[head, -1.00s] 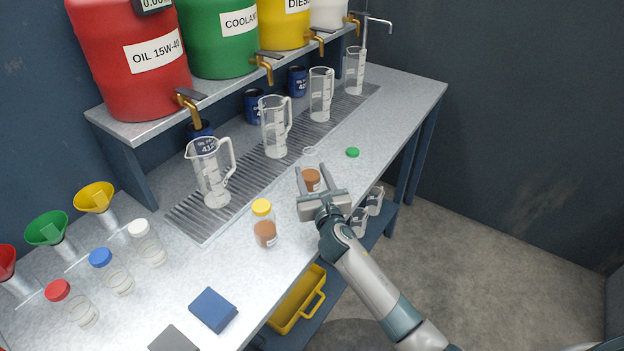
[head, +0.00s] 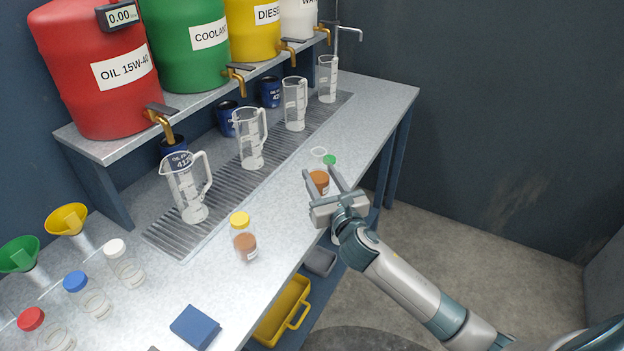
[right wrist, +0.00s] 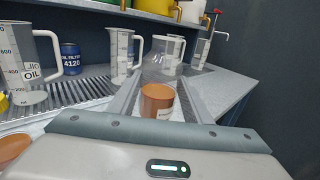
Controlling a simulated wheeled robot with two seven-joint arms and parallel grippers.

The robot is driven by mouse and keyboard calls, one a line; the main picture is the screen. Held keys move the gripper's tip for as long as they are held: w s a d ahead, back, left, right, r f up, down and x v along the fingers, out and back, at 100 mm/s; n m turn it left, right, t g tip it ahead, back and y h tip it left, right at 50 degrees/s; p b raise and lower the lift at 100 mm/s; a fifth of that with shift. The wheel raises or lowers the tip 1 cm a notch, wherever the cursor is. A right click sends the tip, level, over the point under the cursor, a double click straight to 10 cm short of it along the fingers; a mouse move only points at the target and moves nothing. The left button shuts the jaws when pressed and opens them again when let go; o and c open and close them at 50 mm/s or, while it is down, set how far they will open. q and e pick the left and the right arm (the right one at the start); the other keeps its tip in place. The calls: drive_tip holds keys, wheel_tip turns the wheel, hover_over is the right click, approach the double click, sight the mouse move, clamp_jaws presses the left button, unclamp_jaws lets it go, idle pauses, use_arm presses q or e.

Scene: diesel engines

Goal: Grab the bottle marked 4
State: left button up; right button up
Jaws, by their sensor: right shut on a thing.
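A clear, uncapped bottle with brown liquid (head: 318,181) is between the fingers of my right gripper (head: 322,184), near the table's right front edge. The gripper is shut on it. In the right wrist view the bottle's brown lower part (right wrist: 157,101) sits between the two fingers, with a white label patch whose mark I cannot read. Whether its base touches the table is hidden. A second brown-filled bottle with a yellow cap (head: 240,219) stands to the left. Bottles with white (head: 115,248), blue (head: 76,281) and red (head: 31,319) caps stand farther left. My left gripper is not in view.
A green cap (head: 329,159) lies beside the held bottle. Clear measuring jugs (head: 251,140) stand on the drain grate (head: 222,192) below the taps. A blue block (head: 195,328) lies near the front edge. A yellow bin (head: 283,309) is below the table.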

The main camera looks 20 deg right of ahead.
sight(329, 171)
drive_tip(key=shift+s+d+r, duration=0.8)
drive_tip(key=shift+s+d, duration=0.05)
drive_tip(key=shift+s, duration=0.05)
idle(0.4)
